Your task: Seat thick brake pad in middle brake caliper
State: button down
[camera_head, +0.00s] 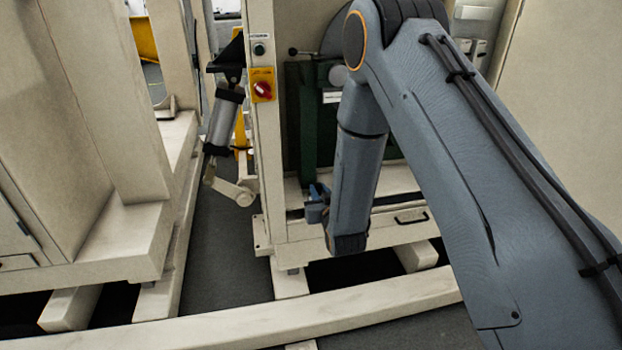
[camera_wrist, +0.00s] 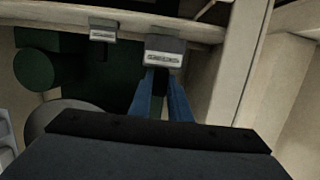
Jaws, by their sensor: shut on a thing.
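My gripper (camera_wrist: 161,80) has blue fingers reaching forward, shut on a small dark piece (camera_wrist: 160,84), which I take to be the brake pad; its thickness cannot be judged. The fingertips end at or just under a grey block with a pale label (camera_wrist: 164,50), likely a brake caliper; contact is unclear. A second, similar grey block (camera_wrist: 102,30) hangs on the cream beam to the left. In the head view my gripper (camera_head: 313,205) is partly hidden behind my wrist, and the pad and calipers cannot be made out.
A cream frame post (camera_wrist: 240,60) stands close right of the fingers. Dark green machinery (camera_wrist: 38,68) lies beyond, at left. In the head view a post carries a red switch (camera_head: 263,90); a cylinder arm (camera_head: 222,120) hangs beside it. Cream floor beams (camera_head: 300,325) cross the front.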

jog(key=shift+s+d, duration=0.15)
jog(key=shift+s, duration=0.1)
